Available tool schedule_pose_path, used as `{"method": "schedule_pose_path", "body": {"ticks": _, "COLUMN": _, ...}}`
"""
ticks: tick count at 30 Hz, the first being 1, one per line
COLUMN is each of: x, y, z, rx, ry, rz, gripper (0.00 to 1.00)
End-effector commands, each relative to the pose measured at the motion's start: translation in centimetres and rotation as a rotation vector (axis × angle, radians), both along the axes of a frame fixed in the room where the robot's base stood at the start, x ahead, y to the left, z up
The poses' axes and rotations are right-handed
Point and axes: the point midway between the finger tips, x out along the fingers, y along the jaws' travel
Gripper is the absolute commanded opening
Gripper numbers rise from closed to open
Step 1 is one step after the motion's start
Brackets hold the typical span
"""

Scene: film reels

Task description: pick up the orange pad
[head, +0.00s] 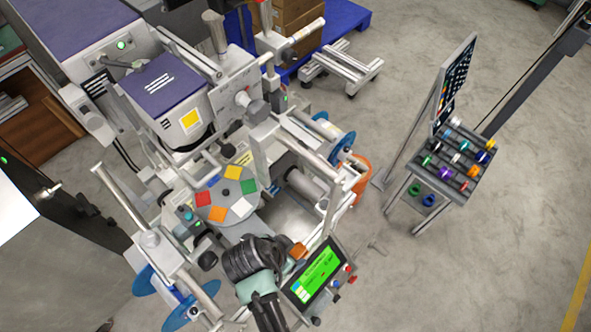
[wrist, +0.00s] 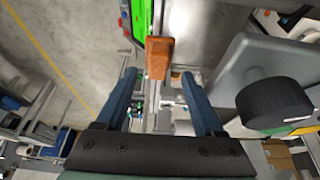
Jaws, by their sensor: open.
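The orange pad (head: 217,214) lies flat near the lower left edge of a round grey disc (head: 226,194), among red, yellow, green, blue and white pads. It is uncovered in the head view. I cannot make it out in the wrist view. My gripper (wrist: 159,76) is open, with two blue fingers apart and nothing between them. A brown-orange block (wrist: 158,57) shows beyond the fingertips in the wrist view, apart from the pads. In the head view my arm is at the bottom centre, below the disc, and its fingertips cannot be told apart there.
A green-lit screen (head: 315,273) stands right of my arm, with the brown-orange block (head: 298,252) by its upper left corner. A dark knob (wrist: 275,102) is at the right of the wrist view. Machine posts and rollers crowd the disc. A rack (head: 410,192) stands at the right on open floor.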

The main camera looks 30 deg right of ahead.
Motion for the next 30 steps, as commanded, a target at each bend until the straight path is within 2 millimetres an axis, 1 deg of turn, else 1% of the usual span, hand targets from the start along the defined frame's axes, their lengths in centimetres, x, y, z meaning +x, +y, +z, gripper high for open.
{"method": "schedule_pose_path", "body": {"ticks": 4, "x": 0.0, "y": -0.5, "z": -1.0, "rx": 0.0, "ry": 0.002, "rz": -0.002, "gripper": 0.7}}
{"method": "schedule_pose_path", "body": {"ticks": 9, "x": 0.1, "y": -1.4, "z": -3.2, "rx": 0.0, "ry": 0.002, "rz": -0.003, "gripper": 0.7}}
{"method": "schedule_pose_path", "body": {"ticks": 12, "x": 0.3, "y": -1.7, "z": -4.2, "rx": 0.0, "ry": 0.0, "rz": -0.002, "gripper": 0.7}}
{"method": "schedule_pose_path", "body": {"ticks": 15, "x": 0.3, "y": -1.9, "z": -4.7, "rx": 0.001, "ry": 0.001, "rz": -0.001, "gripper": 0.7}}
{"method": "schedule_pose_path", "body": {"ticks": 22, "x": 0.4, "y": -1.9, "z": -4.8, "rx": 0.0, "ry": -0.001, "rz": -0.001, "gripper": 0.7}}
{"method": "schedule_pose_path", "body": {"ticks": 23, "x": 0.4, "y": -1.9, "z": -4.8, "rx": 0.0, "ry": -0.001, "rz": -0.001, "gripper": 0.68}}
{"method": "schedule_pose_path", "body": {"ticks": 24, "x": 0.4, "y": -1.9, "z": -4.8, "rx": 0.0, "ry": -0.001, "rz": -0.001, "gripper": 0.61}}
{"method": "schedule_pose_path", "body": {"ticks": 26, "x": 0.4, "y": -1.9, "z": -4.8, "rx": 0.0, "ry": -0.001, "rz": -0.001, "gripper": 0.5}}
{"method": "schedule_pose_path", "body": {"ticks": 30, "x": 0.4, "y": -1.9, "z": -4.8, "rx": 0.0, "ry": -0.001, "rz": -0.001, "gripper": 0.25}}
